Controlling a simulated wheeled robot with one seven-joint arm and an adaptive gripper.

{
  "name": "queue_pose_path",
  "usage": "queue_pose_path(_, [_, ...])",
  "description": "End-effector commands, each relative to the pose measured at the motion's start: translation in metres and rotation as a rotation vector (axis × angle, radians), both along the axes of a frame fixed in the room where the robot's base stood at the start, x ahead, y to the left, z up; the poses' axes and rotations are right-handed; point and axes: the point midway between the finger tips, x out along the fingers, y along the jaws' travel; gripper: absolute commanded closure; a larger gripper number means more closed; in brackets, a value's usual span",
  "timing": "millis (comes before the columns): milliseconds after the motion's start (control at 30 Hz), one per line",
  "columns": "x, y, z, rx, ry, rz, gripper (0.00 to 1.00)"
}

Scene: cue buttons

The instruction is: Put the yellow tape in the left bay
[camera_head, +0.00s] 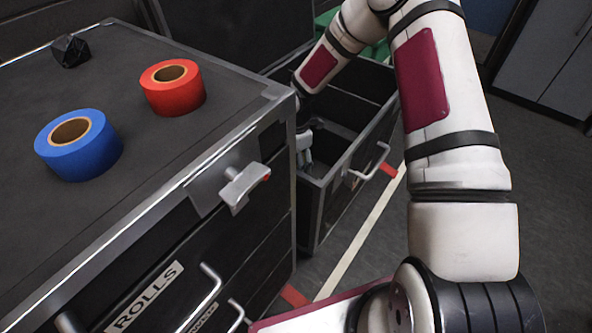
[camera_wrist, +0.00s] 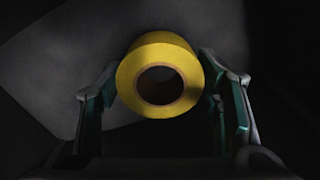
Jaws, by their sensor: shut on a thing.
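The yellow tape (camera_wrist: 185,58) is a roll with a dark round core, seen in the wrist view between the fingers of my gripper (camera_wrist: 160,82). My gripper is shut on it, with one finger on each side. The tape itself is hidden in the head view. The drawer's inside is dark, and I cannot tell which bay the tape is over or whether it touches the floor.
A blue tape (camera_head: 88,153) and a red tape (camera_head: 183,96) stand on the dark cabinet top (camera_head: 115,90), with a small black faceted object (camera_head: 70,50) at the back. A grey latch handle (camera_head: 243,187) juts from the cabinet edge near the open drawer.

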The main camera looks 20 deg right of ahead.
Motion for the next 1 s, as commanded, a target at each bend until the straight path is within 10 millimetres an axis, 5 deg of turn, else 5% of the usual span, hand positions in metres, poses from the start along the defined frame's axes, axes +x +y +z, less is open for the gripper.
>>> queue_pose_path(200, [-0.001,0.000,-0.036,-0.001,0.003,0.000,0.70])
queue_pose_path(600, [0.000,0.000,-0.040,0.001,0.001,-0.001,0.70])
queue_pose_path(633, [0.000,0.000,-0.039,0.001,0.001,-0.001,0.37])
queue_pose_path(700, [0.000,0.000,-0.039,0.001,0.001,-0.001,0.21])
queue_pose_path(1000, [-0.001,0.000,-0.039,0.000,0.002,-0.001,0.21])
